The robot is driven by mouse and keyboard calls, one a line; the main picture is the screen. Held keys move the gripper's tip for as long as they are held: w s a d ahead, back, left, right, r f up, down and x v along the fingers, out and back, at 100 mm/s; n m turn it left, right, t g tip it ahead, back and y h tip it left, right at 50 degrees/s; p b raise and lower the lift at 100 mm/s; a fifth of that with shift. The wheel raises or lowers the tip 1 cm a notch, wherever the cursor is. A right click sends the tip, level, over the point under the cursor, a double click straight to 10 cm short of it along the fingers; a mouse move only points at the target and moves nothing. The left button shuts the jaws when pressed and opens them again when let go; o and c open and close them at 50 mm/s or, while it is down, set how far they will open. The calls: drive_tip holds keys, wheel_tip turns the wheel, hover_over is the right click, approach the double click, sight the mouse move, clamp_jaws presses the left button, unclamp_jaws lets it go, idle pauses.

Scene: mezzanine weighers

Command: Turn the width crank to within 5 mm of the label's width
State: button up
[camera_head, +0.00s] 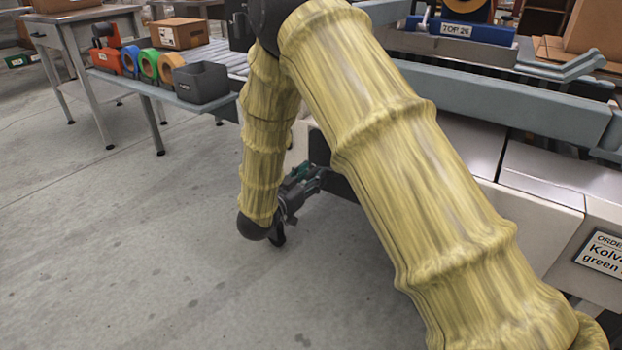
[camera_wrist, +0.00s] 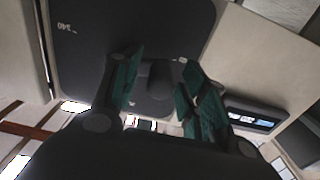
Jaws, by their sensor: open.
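My gripper (camera_head: 303,177) reaches low beside the machine's side in the head view, partly behind my arm. In the wrist view my gripper (camera_wrist: 162,62) is open, with its green-padded fingers apart. A dark rounded plate (camera_wrist: 100,25) with small pale marks, one reading like 340, lies beyond the fingertips. A dark knob-like part (camera_wrist: 155,80) shows between the fingers; I cannot tell whether it is the width crank's handle or whether the fingers touch it. A small window with a bluish-white strip (camera_wrist: 252,119) is to the right. The order label (camera_head: 605,252) is cut off at the right edge.
A low shelf holds several coloured tape rolls (camera_head: 148,65) and a dark grey bin (camera_head: 201,82). A cardboard box (camera_head: 179,33) stands behind them. A blue block marked TOP 26 (camera_head: 472,30) sits on the machine. The floor (camera_head: 110,240) at left is clear.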

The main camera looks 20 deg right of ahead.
clamp_jaws()
drive_tip(key=shift+r+p, duration=0.2)
drive_tip(key=shift+p, duration=0.1)
